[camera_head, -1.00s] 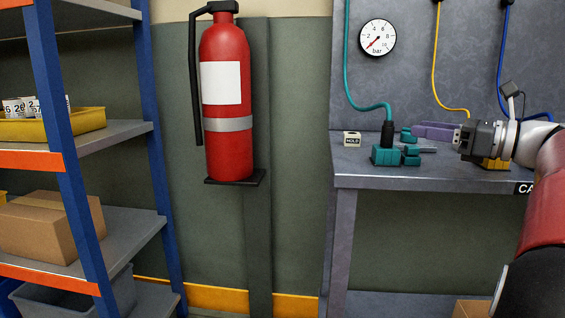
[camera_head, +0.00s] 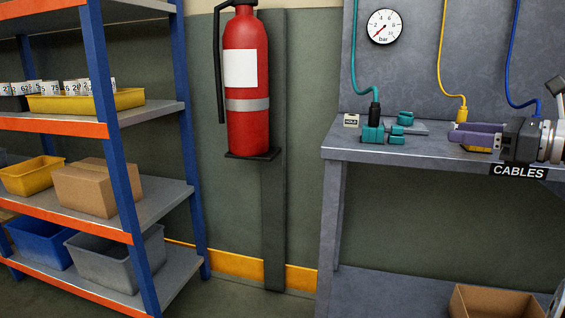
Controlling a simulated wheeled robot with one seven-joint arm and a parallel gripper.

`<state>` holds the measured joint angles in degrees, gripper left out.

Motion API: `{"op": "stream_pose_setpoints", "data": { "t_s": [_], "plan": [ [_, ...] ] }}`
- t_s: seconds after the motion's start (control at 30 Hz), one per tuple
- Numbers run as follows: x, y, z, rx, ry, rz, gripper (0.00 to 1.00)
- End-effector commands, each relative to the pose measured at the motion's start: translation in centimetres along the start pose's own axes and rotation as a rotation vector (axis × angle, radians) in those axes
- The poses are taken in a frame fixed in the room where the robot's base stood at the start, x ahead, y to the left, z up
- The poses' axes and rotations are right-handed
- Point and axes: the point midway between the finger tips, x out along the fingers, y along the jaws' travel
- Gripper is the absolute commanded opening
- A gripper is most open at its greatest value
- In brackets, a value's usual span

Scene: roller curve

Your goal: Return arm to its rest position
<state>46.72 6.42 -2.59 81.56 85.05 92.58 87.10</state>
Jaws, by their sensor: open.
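My gripper (camera_head: 458,136) is at the right of the view, with purple-grey fingers pointing left and a dark body behind them. It appears over or in front of the right part of the grey bench (camera_head: 350,147), near a partly hidden yellow block (camera_head: 478,149). The fingers are open, and I see nothing held between them. The gap between them is hard to make out from this side. Most of my arm is outside the picture on the right.
A teal connector block (camera_head: 372,134) with a black plug stands left on the bench. Teal, yellow and blue cables hang by the back panel. A cardboard box (camera_head: 490,302) sits below. A fire extinguisher (camera_head: 247,85) and a loaded shelf (camera_head: 145,190) are left.

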Motion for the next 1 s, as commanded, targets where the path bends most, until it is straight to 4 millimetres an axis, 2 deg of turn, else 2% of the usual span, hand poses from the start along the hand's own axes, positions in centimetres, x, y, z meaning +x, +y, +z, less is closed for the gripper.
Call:
{"op": "stream_pose_setpoints", "data": {
  "t_s": [0.17,0.37,0.47,0.57,0.6,0.7,0.8,0.9,1.0],
  "plan": [
    [2.5,2.8,-1.6,-0.101,0.1,0.025,0.49],
    [5.5,7.8,-4.8,-0.307,0.271,0.097,0.49],
    [6.7,11.5,-7.3,-0.468,0.382,0.168,0.49],
    [7.2,16.3,-10.7,-0.712,0.517,0.29,0.49],
    [7.1,18.6,-12.5,-0.846,0.576,0.363,0.49],
    [5.5,23.9,-17.4,-1.24,0.709,0.591,0.49],
    [3.2,27.2,-21.4,-1.617,0.778,0.826,0.49],
    [1.3,28.9,-24.2,-1.92,0.799,1.025,0.49],
    [0.2,29.7,-25.9,-2.117,0.795,1.16,0.49]
  ]
}}
